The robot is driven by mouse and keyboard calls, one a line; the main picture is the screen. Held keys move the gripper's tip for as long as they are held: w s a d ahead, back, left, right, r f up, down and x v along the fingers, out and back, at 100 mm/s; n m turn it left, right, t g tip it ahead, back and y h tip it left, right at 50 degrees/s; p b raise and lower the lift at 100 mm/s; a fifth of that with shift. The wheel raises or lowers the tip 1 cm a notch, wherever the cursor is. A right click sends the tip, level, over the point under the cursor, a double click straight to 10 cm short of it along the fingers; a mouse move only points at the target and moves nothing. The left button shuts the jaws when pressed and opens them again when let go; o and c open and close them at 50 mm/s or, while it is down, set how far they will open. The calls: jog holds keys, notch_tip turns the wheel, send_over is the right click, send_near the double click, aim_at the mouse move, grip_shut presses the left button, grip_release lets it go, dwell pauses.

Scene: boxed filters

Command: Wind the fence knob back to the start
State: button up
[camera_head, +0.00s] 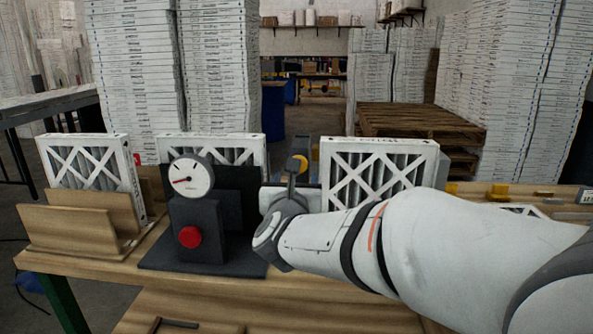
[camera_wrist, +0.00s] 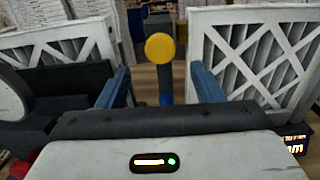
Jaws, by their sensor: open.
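A yellow round knob (camera_wrist: 160,48) on a dark stem stands ahead of my gripper in the wrist view. In the head view the yellow knob (camera_head: 301,162) shows just beyond the gripper, partly hidden by it. I cannot tell from its face how far it is wound. My gripper (camera_wrist: 162,88) is open, with its blue fingers apart on either side of the knob's line. The fingers do not visibly touch the knob. In the head view my gripper (camera_head: 294,175) is seen from behind, above the bench. A digital readout (camera_wrist: 293,144) shows partly at the right of the wrist view.
A boxed filter (camera_head: 378,170) stands right of my gripper, close to it. A black stand with a dial gauge (camera_head: 190,177) and a red button (camera_head: 190,237) is at left. Another filter (camera_head: 92,168) leans in a wooden rack (camera_head: 75,235). Filter stacks and pallets stand behind.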

jog(key=w+p, duration=0.1)
jog(key=w, duration=0.6)
jog(key=shift+w+d, duration=0.1)
jog(key=shift+c, duration=0.3)
jog(key=c, duration=0.9)
